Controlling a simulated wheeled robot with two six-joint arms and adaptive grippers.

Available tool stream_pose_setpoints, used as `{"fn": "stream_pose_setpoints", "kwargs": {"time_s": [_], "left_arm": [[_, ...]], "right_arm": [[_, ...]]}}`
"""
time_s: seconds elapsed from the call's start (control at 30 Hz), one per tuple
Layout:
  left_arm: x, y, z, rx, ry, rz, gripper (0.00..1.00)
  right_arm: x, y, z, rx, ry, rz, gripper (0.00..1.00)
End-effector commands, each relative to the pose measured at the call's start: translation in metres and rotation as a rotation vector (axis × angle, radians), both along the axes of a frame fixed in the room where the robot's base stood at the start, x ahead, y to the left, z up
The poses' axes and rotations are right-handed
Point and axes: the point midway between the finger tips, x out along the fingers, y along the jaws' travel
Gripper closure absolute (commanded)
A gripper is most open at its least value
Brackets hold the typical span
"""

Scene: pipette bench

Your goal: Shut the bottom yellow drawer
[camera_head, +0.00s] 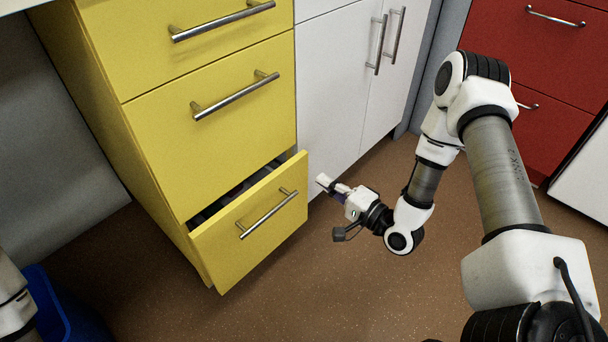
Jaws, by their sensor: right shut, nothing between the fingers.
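The bottom yellow drawer (250,230) is partly open in the head view, pulled out from the yellow cabinet (160,170). A dark gap with some contents shows above its front. Its front carries a silver bar handle (268,214). My right gripper (324,182) is just to the right of the drawer front, low near the floor, apart from it as far as I can see. Its fingers are shut and empty. At the left edge only a piece of my left arm shows; its gripper is out of view.
Two shut yellow drawers (215,105) are above. A white cupboard (335,85) stands beside them, with red drawers (545,60) at the right. A blue bin (50,305) is at the lower left. The brown floor (330,285) before the drawer is clear.

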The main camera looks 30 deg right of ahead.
Motion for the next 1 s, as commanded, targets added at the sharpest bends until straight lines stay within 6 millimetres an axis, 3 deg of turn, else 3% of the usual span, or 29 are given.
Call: {"fn": "stream_pose_setpoints", "kwargs": {"time_s": [0.03, 0.3, 0.77, 1.0], "left_arm": [[0.0, 0.0, -0.011, 0.0, -0.001, 0.001, 0.14], [0.002, 0.001, -0.034, 0.001, -0.005, 0.007, 0.14], [0.002, 0.001, -0.035, 0.001, -0.006, 0.008, 0.14], [0.002, 0.001, -0.038, 0.001, -0.006, 0.008, 0.14]], "right_arm": [[0.011, 0.005, -0.005, -0.003, -0.004, 0.005, 1.0], [0.055, 0.02, -0.003, -0.001, -0.003, 0.002, 1.0], [0.064, 0.024, 0.0, -0.001, 0.0, 0.001, 1.0], [0.087, 0.032, 0.0, -0.002, -0.001, 0.002, 1.0]]}}
